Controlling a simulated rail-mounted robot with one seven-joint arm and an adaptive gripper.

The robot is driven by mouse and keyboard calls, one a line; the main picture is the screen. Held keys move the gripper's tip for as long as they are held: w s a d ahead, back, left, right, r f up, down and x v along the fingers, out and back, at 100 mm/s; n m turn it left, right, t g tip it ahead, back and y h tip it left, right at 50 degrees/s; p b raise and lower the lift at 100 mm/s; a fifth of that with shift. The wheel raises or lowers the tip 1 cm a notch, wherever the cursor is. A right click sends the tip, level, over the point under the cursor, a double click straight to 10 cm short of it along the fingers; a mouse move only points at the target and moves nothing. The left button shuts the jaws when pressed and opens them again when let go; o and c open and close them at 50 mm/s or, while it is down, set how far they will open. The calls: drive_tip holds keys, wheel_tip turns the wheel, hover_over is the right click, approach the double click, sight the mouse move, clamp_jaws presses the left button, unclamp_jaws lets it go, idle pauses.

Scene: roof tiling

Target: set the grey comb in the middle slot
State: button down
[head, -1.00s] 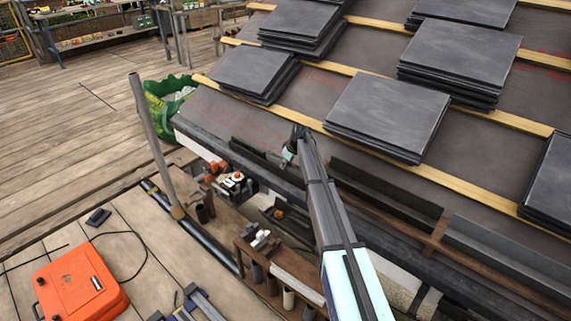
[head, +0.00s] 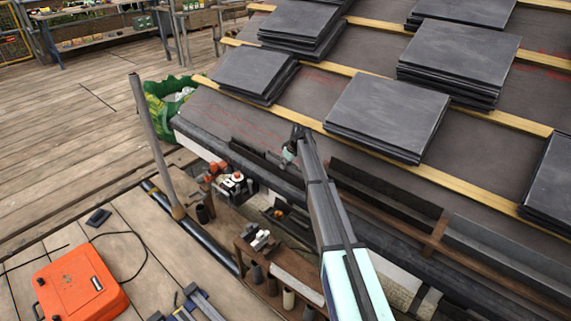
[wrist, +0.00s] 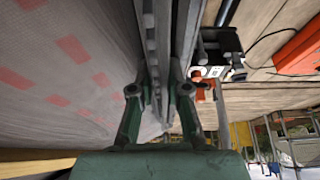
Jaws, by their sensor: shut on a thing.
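My gripper (head: 291,151) is at the eaves edge of the roof, near the middle of the head view. In the wrist view its two green fingers (wrist: 159,92) are closed on a long, thin grey comb (wrist: 150,45) with a notched face. In the head view a dark strip, seemingly this comb (head: 252,158), runs left from the gripper along the eaves. My arm hides part of the eaves. Right of the arm, a dark strip (head: 385,195) and a lighter grey strip (head: 510,254) stand along the edge, with a brown divider (head: 435,240) between them. I cannot tell whether the comb is seated.
Stacks of slate tiles (head: 388,115) lie on the battens above. A brown bench with bottles (head: 275,262) and a small machine (head: 235,184) stand below the eaves. An upright pole (head: 155,145) and a green bag (head: 165,105) are left. An orange case (head: 80,285) lies on the deck.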

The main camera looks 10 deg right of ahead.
drive_tip(key=c, duration=1.2)
unclamp_jaws()
drive_tip(key=shift+s+f, duration=0.25)
drive_tip(key=shift+f, duration=0.8)
drive_tip(key=shift+o, duration=0.7)
drive_tip(key=shift+f, duration=0.1)
drive_tip(key=shift+w+f, duration=0.15)
drive_tip(key=shift+f, duration=0.15)
drive_tip(key=shift+r, duration=0.1)
drive_tip(key=o, duration=1.1)
drive_tip(key=shift+d, duration=0.15)
drive_tip(key=shift+c, duration=0.2)
drive_tip(key=shift+w+r, duration=0.1)
drive_tip(key=shift+r, duration=0.1)
drive_tip(key=shift+r, duration=0.15)
drive_tip(key=shift+r+p, duration=2.05)
drive_tip(key=shift+r, duration=2.4)
